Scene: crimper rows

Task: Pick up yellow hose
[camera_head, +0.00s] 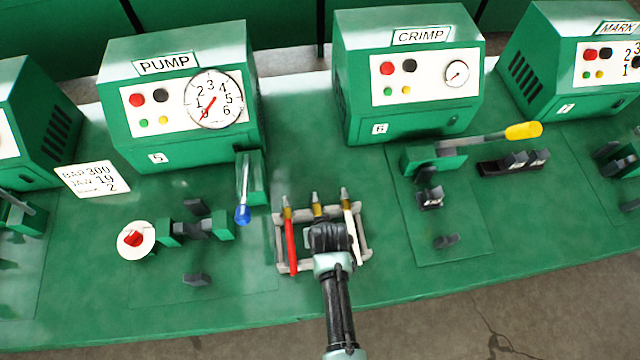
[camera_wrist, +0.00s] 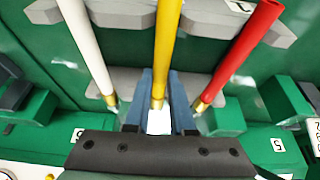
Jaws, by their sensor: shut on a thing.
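The yellow hose (camera_wrist: 167,45) runs between the two blue-grey fingers of my gripper (camera_wrist: 160,103), which is shut on it near its brass-coloured end. In the head view only the fitting end of the yellow hose (camera_head: 317,210) shows; my gripper (camera_head: 328,232) hides the rest. The hose is in the middle place of a grey rack (camera_head: 280,240). Whether it still rests on the rack cannot be told.
A red hose (camera_head: 291,245) and a white hose (camera_head: 354,235) lie close on either side in the rack. The pump machine (camera_head: 185,95) and crimp machine (camera_head: 410,75) stand behind. A yellow-handled lever (camera_head: 522,131) is to the right, a blue-tipped lever (camera_head: 243,214) to the left.

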